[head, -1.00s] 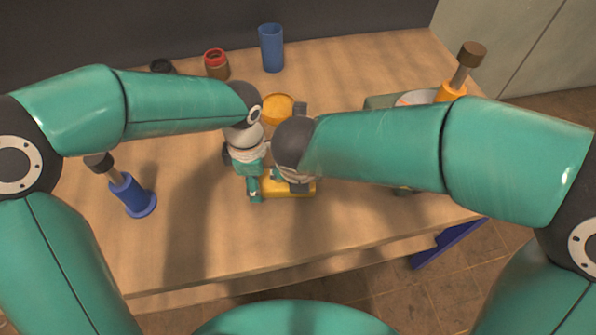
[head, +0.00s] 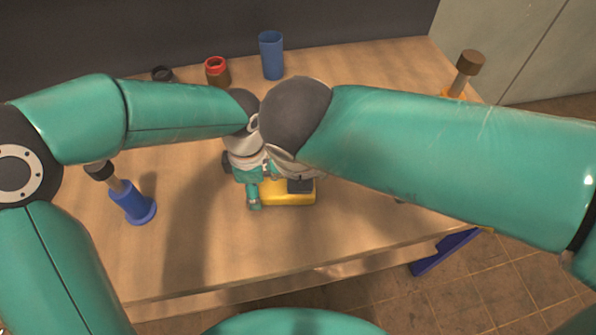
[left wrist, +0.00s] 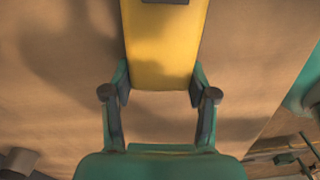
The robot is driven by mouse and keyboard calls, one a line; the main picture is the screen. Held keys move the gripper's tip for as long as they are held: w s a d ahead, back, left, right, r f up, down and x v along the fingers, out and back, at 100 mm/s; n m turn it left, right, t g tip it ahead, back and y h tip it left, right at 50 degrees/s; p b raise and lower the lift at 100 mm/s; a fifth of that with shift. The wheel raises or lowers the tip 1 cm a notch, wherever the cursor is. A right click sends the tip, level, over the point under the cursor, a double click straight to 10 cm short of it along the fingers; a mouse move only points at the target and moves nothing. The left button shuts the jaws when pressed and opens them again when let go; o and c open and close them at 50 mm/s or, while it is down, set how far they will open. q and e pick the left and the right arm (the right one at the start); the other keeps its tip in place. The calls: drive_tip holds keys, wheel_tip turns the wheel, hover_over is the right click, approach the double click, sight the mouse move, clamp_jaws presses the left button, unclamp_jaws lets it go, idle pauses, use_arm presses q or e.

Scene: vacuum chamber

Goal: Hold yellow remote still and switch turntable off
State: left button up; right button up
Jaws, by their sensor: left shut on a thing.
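The yellow remote (head: 288,198) lies on the table in front of me, partly covered by my arms. A dark part (head: 300,185) shows at its far right side; I cannot tell whether it belongs to the remote. My left gripper (head: 255,192) is shut on the remote's left end. In the left wrist view, the left gripper's fingers (left wrist: 160,84) touch both sides of the yellow remote (left wrist: 163,45), with a dark patch at the picture's top edge. My right wrist is above and behind the remote; its fingers are hidden or unclear. I cannot make out a turntable now.
A blue-based handle (head: 132,203) stands at the left of the table (head: 200,260). A black ring-like thing (head: 162,74), a red-topped jar (head: 217,71) and a blue cup (head: 271,56) stand at the back. A brown-topped handle (head: 468,65) rises behind my right arm.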

idle(0.4)
use_arm(q)
drive_tip(key=o, duration=1.4)
drive_tip(key=shift+o, duration=0.2)
